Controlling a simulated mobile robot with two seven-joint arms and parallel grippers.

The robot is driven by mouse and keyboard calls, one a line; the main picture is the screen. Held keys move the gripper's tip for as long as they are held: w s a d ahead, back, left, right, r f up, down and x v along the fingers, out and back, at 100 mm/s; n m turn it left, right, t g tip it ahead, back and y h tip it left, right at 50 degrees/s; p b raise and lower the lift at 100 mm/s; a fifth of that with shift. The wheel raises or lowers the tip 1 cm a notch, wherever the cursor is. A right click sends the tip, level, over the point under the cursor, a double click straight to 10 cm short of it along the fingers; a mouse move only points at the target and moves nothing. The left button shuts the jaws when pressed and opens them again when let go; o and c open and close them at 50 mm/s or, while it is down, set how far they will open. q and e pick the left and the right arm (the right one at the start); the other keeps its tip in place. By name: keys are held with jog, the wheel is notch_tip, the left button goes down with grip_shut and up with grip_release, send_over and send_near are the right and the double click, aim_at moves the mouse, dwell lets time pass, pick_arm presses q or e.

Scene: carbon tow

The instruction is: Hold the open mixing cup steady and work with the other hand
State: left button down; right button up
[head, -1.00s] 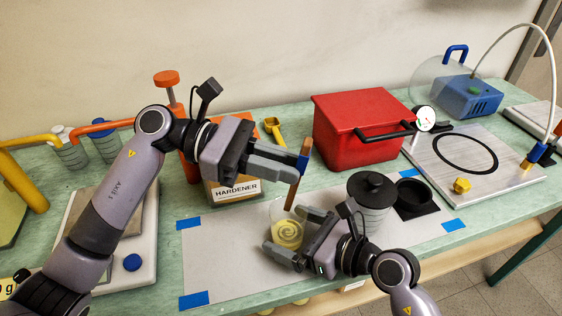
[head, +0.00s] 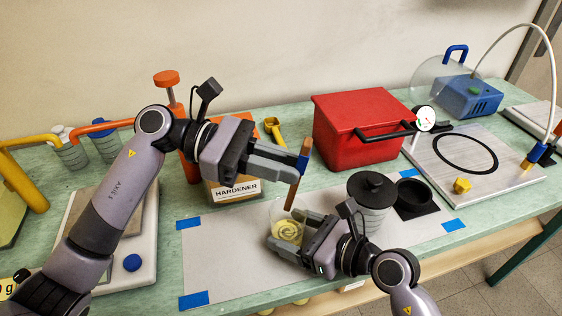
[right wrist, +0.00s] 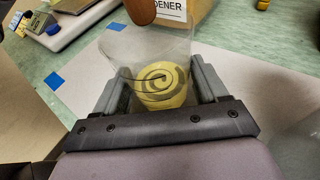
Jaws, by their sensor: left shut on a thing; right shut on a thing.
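The open mixing cup (head: 284,229) is clear and stands on the grey mat, with a pale yellow mix and a dark swirl at its bottom. It also shows in the right wrist view (right wrist: 160,82). My right gripper (head: 290,233) is shut on the cup, one finger on each side of it. My left gripper (head: 301,165) is shut on a brown wooden stick (head: 297,178), held tilted above the cup. The stick's lower end is near the cup's rim in the head view; its tip also shows at the top of the right wrist view (right wrist: 141,10).
A grey mat (head: 225,265) has blue tape at its corners. A hardener box (head: 232,192) stands behind the left gripper. A dark-lidded jar (head: 371,200) and a black cup (head: 413,196) stand right of the right gripper. A red box (head: 360,125) is behind.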

aim_at(290, 203)
pick_arm(q)
jog(key=s+a+r+n+t+h, duration=0.2)
jog(key=s+r+t+h, duration=0.1)
jog(key=r+t, duration=0.15)
jog(key=shift+g, duration=0.25)
jog(key=shift+w+d+f, duration=0.1)
jog(key=shift+w+f, duration=0.3)
jog(key=shift+f, duration=1.7)
jog(key=shift+w+d+f, duration=0.1)
jog(key=shift+w+f, duration=0.3)
jog(key=shift+f, duration=1.7)
jog(key=shift+w+f, duration=0.4)
jog(key=shift+f, duration=1.7)
jog(key=shift+a, duration=0.15)
